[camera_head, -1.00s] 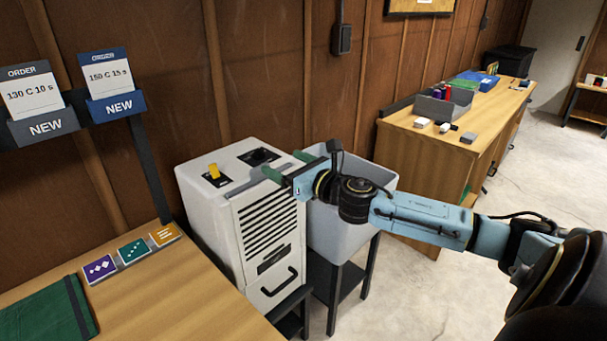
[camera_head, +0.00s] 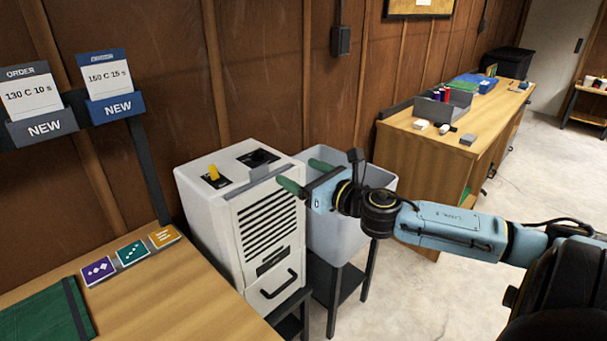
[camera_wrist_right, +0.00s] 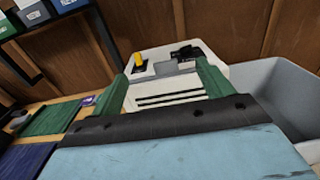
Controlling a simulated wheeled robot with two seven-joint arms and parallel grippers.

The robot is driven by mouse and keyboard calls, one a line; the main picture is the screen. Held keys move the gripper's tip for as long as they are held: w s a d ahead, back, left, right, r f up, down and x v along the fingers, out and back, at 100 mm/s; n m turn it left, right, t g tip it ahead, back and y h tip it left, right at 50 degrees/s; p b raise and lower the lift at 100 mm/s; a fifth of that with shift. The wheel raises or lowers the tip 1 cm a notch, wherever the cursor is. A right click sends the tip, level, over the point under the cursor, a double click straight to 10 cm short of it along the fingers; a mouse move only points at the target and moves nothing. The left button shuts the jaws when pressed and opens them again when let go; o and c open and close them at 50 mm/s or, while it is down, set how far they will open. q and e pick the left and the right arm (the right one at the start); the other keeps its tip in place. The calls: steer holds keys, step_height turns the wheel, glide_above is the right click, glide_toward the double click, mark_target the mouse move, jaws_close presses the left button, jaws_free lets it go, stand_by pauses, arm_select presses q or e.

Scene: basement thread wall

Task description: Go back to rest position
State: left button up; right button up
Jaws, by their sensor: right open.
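My right gripper (camera_head: 297,174) is open and empty, with green fingers spread apart. In the head view it is at the right edge of the white machine (camera_head: 207,202), near the grey bin (camera_head: 335,228). In the right wrist view the two green fingers of the gripper (camera_wrist_right: 162,88) frame the machine (camera_wrist_right: 165,97) with its yellow switch (camera_wrist_right: 138,60). Nothing shows between the fingers. My left gripper is in neither view.
A wooden table (camera_head: 190,290) with a green folder (camera_head: 45,312) and coloured cards (camera_head: 131,253) is at the lower left. Order cards hang above it. A workbench (camera_head: 415,160) with a grey tray (camera_head: 440,108) stands at the back right. Open floor (camera_head: 540,170) lies to the right.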

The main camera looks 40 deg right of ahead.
steer(key=s+d+f+m+g+h, duration=0.15)
steer(key=d+f+m, duration=0.3)
steer(key=f, duration=0.45)
steer(key=s+d+f+m+g+h, duration=0.1)
steer(key=d+f+m+g+h, duration=0.1)
steer(key=d+f+m, duration=0.5)
steer(key=s+a+f+m+g, duration=0.1)
steer(key=s+f+m+g, duration=0.2)
steer(key=f, duration=0.5)
steer(key=s+a+f+m+g+h, duration=0.1)
steer(key=s+f+m, duration=0.25)
steer(key=f, duration=0.45)
steer(key=s+a+f+m+g, duration=0.1)
steer(key=s+a+f+m, duration=0.1)
steer(key=s+f, duration=0.45)
steer(key=s+a+f+m+g+y, duration=0.1)
steer(key=s+a+f+m+g, duration=0.1)
steer(key=s+a+f+m, duration=0.45)
steer(key=s+a+f+m+g, duration=0.2)
steer(key=s+a+f+g, duration=0.1)
steer(key=s+f, duration=0.65)
steer(key=s+a+f+m+g+y, duration=0.2)
steer(key=s+a+f+m, duration=0.4)
steer(key=s+a, duration=0.7)
steer(key=shift+s+f+g, duration=0.3)
steer(key=shift+f+g, duration=0.45)
steer(key=shift+f, duration=0.1)
